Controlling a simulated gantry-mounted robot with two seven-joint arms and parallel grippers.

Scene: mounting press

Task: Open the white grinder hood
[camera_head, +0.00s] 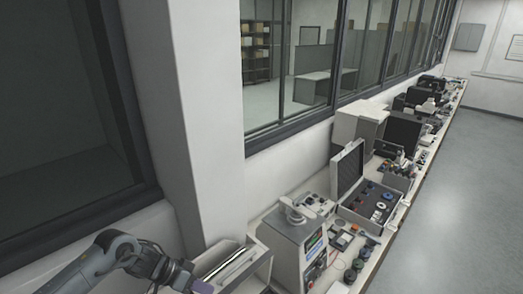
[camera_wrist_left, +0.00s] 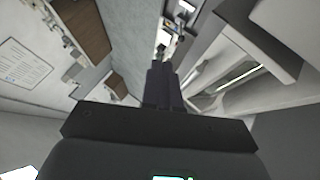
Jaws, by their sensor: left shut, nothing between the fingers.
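The white grinder hood (camera_head: 252,264) is at the bottom of the head view, left of the mounting press. It is a pale box-like cover with a long slanted strip or window, and its lower part is cut off by the frame. It also appears in the left wrist view (camera_wrist_left: 246,42), to the right of the fingers. My left gripper (camera_head: 203,287) is at the hood's near left side in the head view. In the left wrist view its fingers (camera_wrist_left: 162,72) are together and empty. I cannot tell whether they touch the hood. My right gripper is out of view.
The mounting press (camera_head: 312,250) stands right of the hood. An open case (camera_head: 368,205) and several small parts crowd the bench beyond. A wall pillar (camera_head: 195,120) rises behind the hood. The floor (camera_head: 455,190) to the right is clear.

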